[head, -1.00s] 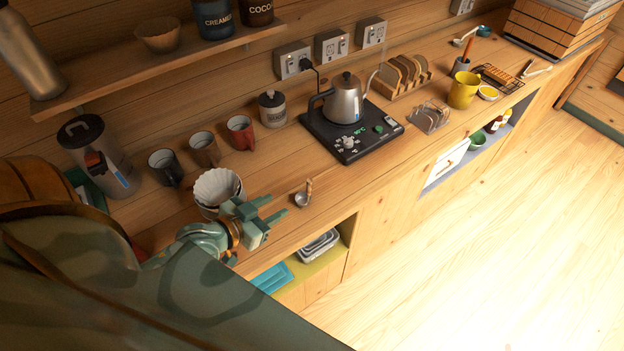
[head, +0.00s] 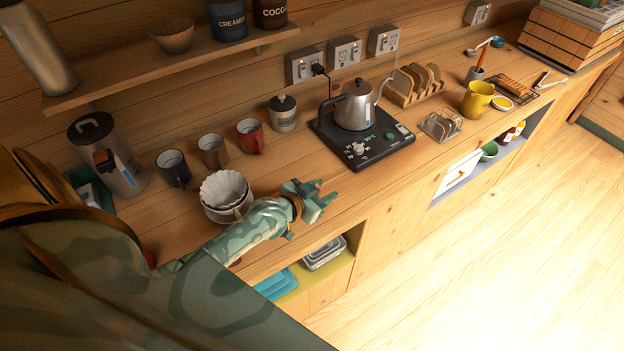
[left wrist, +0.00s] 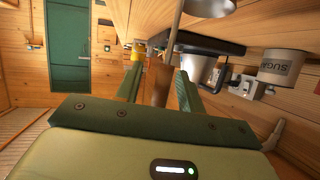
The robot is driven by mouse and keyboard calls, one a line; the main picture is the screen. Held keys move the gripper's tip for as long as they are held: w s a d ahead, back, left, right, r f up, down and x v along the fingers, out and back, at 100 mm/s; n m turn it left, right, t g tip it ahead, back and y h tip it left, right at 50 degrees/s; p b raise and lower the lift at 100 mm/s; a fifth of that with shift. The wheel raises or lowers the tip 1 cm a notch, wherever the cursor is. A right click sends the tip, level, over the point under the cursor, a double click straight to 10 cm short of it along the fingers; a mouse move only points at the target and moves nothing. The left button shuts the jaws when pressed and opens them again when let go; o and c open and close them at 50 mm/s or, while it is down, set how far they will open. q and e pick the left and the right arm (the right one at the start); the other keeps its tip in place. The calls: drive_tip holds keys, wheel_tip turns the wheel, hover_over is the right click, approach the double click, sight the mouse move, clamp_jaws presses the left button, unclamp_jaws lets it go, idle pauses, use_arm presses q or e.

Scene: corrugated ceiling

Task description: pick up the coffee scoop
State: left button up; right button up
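The coffee scoop shows in the left wrist view, with a brown wooden handle (left wrist: 158,86) and a metal bowl (left wrist: 208,7) cut off by the top edge. My left gripper (left wrist: 158,82) has its two green fingers apart, one on each side of the handle, with narrow gaps visible. In the head view my left gripper (head: 317,197) is low over the front of the counter, right of the white filter dripper (head: 225,190), and largely hides the scoop. My right gripper is in neither view.
A kettle (head: 354,107) stands on a black scale-like base (head: 375,149) behind and right of the gripper. Open shelves lie below the counter's front edge.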

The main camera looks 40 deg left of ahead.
use_arm(q)
clamp_jaws()
drive_tip(key=shift+r, duration=0.1)
